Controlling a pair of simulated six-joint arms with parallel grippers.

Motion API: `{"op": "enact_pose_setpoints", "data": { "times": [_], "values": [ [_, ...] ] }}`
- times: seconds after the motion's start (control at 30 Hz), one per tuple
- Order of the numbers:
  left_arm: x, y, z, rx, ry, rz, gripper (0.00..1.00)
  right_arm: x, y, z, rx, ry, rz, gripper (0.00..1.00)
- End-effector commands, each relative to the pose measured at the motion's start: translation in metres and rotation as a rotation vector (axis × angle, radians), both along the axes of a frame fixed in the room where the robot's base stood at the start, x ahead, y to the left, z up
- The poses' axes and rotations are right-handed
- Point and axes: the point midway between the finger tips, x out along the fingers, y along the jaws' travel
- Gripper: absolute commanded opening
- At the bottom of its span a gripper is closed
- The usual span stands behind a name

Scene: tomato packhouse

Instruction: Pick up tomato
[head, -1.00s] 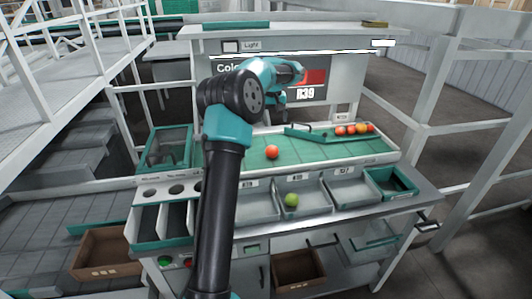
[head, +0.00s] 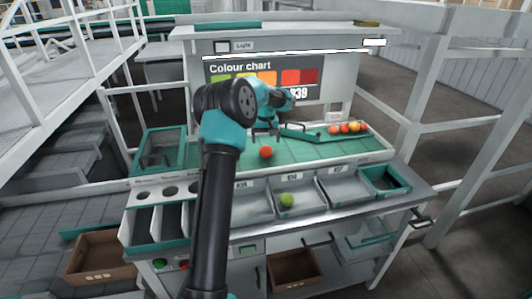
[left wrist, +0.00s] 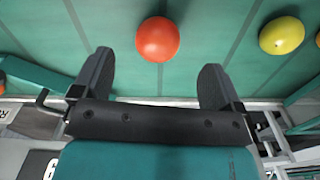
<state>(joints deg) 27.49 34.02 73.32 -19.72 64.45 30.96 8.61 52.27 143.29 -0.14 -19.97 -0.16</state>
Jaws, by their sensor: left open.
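A red-orange tomato (head: 266,152) lies on the green sorting mat (head: 330,150). My left gripper (head: 266,134) is open and empty, pointing down just above and behind the tomato in the head view. In the left wrist view the tomato (left wrist: 158,40) shows beyond the gap between the open fingers of my left gripper (left wrist: 155,78), not touching them. A green tomato (head: 287,200) sits in the middle grey bin (head: 293,186). My right gripper is not in view.
Several red to orange tomatoes (head: 346,128) lie in a row at the mat's back right, beside a teal guide rail (head: 300,134). A yellow-green tomato (left wrist: 282,35) shows at right in the left wrist view. The colour chart panel (head: 262,78) stands behind.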

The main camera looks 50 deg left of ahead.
Motion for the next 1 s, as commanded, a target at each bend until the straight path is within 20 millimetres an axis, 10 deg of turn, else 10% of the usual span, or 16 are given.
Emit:
{"op": "enact_pose_setpoints", "data": {
  "times": [1.0],
  "values": [
    [0.004, 0.004, -0.072, -0.002, 0.001, -0.001, 0.92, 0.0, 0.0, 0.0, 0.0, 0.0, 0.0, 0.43]
  ]
}}
